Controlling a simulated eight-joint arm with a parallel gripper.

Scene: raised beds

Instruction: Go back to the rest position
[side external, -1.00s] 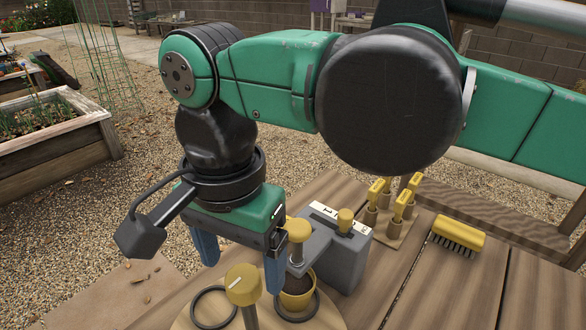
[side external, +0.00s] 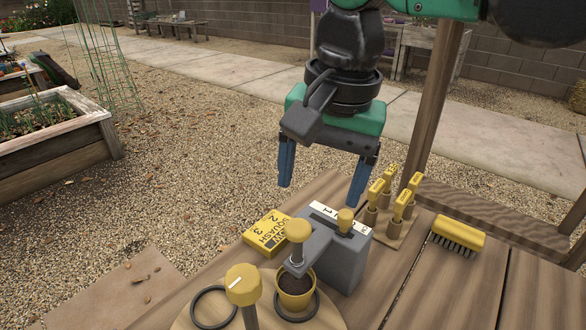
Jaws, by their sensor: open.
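My gripper (side external: 321,196) hangs above and behind the far edge of the wooden table (side external: 408,285), pointing down. Its two blue fingers are apart with nothing between them. It is clear of everything on the table.
A grey device (side external: 345,262) with yellow knobs stands over a yellow pot of soil (side external: 295,292). Yellow-handled tools (side external: 390,205) stand in a holder, near a yellow brush (side external: 458,235). A yellow-topped post (side external: 243,285) and black ring (side external: 213,307) are in front.

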